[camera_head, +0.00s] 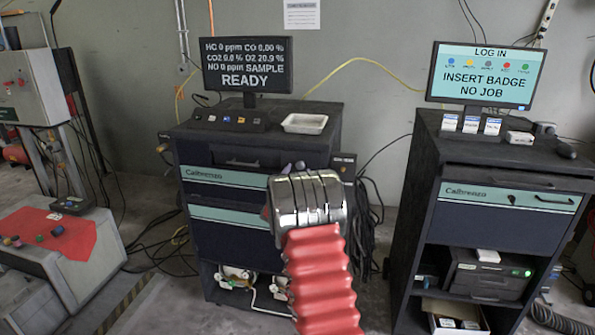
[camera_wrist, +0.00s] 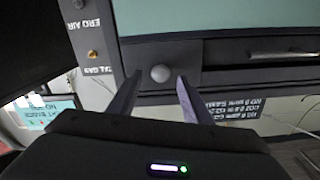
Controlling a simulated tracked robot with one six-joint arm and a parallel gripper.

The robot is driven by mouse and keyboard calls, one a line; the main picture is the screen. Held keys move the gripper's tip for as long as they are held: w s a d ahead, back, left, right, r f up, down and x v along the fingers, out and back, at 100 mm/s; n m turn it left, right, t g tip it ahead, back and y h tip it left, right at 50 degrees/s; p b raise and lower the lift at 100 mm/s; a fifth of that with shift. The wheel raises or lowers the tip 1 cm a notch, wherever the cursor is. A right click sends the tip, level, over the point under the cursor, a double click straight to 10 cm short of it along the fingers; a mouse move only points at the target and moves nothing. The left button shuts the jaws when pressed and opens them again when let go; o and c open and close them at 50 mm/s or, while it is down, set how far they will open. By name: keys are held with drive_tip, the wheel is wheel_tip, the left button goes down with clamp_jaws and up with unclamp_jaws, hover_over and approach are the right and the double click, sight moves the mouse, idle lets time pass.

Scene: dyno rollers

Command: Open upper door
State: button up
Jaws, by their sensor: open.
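The left cabinet stands behind my arm in the head view. Its upper door (camera_head: 225,178) is dark with a teal Calbrenzo stripe and looks closed; my wrist and red sleeve hide its right part. In the upside-down wrist view, the door's teal face (camera_wrist: 220,17) fills the top. A round grey knob (camera_wrist: 160,73) sits on the dark strip beside a recessed handle (camera_wrist: 262,48). My gripper (camera_wrist: 159,77) is open, its two dark fingers on either side of the knob. I cannot tell whether they touch it. My fingers are mostly hidden in the head view.
A monitor (camera_head: 246,66) and a white tray (camera_head: 304,123) stand on the cabinet top. A side plate (camera_wrist: 91,38) with gas labels lies close to the fingers. Dark hoses hang right of the cabinet. A second cabinet (camera_head: 500,220) stands at the right.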

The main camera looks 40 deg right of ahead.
drive_tip(key=shift+x, duration=1.35)
drive_tip(key=shift+c, duration=0.3)
clamp_jaws()
drive_tip(key=shift+a, duration=0.25)
drive_tip(key=shift+d, duration=0.1)
